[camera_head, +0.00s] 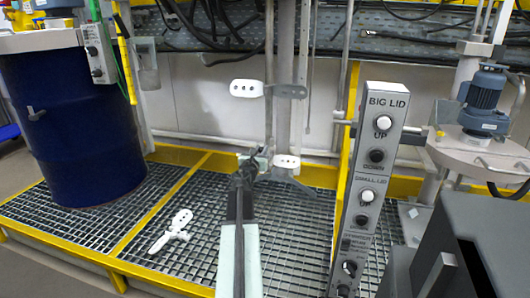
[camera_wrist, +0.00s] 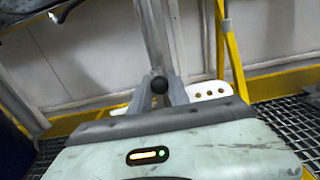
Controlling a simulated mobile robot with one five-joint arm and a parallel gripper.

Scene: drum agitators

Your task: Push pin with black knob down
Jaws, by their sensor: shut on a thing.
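The black knob (camera_wrist: 160,84) shows in the wrist view just beyond the dark front edge of my gripper's pale green body, in front of a grey metal post. The pin under it is hidden. In the head view my arm reaches forward, and my gripper (camera_head: 252,163) is at the foot of the upright post, low over the grating. It is small and dark there, and the knob cannot be picked out from it.
White perforated plates are on the post, at the upper bracket (camera_head: 247,88) and lower bracket (camera_head: 287,161). Another white piece (camera_head: 178,225) lies on the grating. A blue drum (camera_head: 70,130) stands left, a button panel (camera_head: 370,180) right. Yellow rails edge the grating.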

